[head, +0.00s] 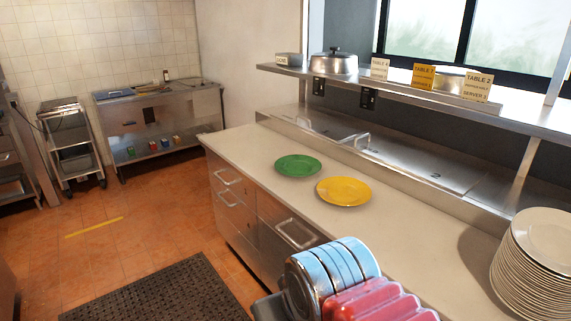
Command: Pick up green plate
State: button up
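The green plate (298,166) lies flat on the pale counter (262,148) in the head view, near the middle of the picture. A yellow plate (343,191) lies flat just to its right and nearer to me, with a small gap between them. Nothing covers the green plate. A blue and red ridged body shows at the bottom middle, in front of the counter; it looks like part of my arm. I see no gripper fingers, so where my gripper is relative to the plate does not show.
A tall stack of white plates (537,262) stands at the right of the counter. A metal shelf (400,88) with order cards and a lidded pot (334,62) overhangs the back. Drawers with handles (297,234) face the floor. The orange floor (115,245) at left is largely open, with a dark mat (160,294).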

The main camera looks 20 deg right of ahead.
aim_at(296, 165)
jog(key=u, duration=0.1)
jog(key=i, duration=1.25)
jog(key=u, duration=0.15)
